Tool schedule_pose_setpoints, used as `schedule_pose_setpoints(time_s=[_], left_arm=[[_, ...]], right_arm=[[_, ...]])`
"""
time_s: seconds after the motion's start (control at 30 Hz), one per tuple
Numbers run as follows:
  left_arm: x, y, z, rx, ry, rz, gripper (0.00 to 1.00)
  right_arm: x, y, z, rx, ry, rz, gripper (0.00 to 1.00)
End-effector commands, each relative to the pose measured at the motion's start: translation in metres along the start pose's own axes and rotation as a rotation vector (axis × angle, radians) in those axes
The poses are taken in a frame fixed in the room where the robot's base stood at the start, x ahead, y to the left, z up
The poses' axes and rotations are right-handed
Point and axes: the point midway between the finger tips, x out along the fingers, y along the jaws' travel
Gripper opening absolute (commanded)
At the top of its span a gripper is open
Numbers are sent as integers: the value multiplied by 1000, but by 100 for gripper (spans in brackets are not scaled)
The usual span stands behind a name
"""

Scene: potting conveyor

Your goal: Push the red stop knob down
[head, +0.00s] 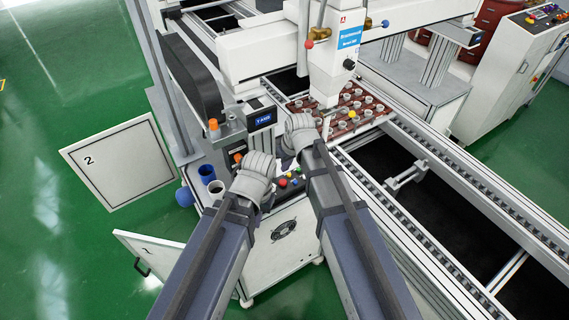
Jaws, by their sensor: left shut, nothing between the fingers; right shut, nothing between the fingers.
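The red stop knob (283,182) is on the small button panel at the front of the machine, between my two arms. It is small in the head view, and I cannot tell how far it is pressed. My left gripper (266,199) is just left of the knob, its fingers mostly hidden behind its wrist. My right gripper (288,160) is above the knob in the picture, partly hidden by its own wrist. Both grippers are shut and empty. I cannot tell whether either touches the knob.
Green and other coloured buttons (294,180) sit close beside the knob. A blue cup (207,174) stands to the left, near an orange knob (237,158). A small display (263,119) is behind. A tray of small pots (352,123) lies under the dispensing head (331,75).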

Motion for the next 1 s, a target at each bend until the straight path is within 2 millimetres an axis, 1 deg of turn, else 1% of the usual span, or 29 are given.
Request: schedule_pose_setpoints(time_s=[0.03,0.2,0.3,0.47,0.8,0.87,0.97,1.0], left_arm=[[-17,-2,1,0,0,0,0],[-42,-4,2,-3,0,1,0],[-52,-5,3,-6,0,1,0],[-60,-6,4,-9,0,2,0],[-57,-5,3,-9,0,2,0],[-51,-5,3,-9,0,2,0],[-30,-3,2,-7,0,1,0],[-20,-2,1,-6,0,1,0]], right_arm=[[-17,0,-1,0,0,0,0],[-44,0,-1,1,0,0,0],[-55,0,-1,1,0,0,0],[-62,0,0,1,0,0,0],[-60,0,1,1,-2,0,0],[-56,-5,10,5,-15,1,0],[-41,-22,48,31,-82,9,0],[-35,-31,68,47,-119,15,0]])
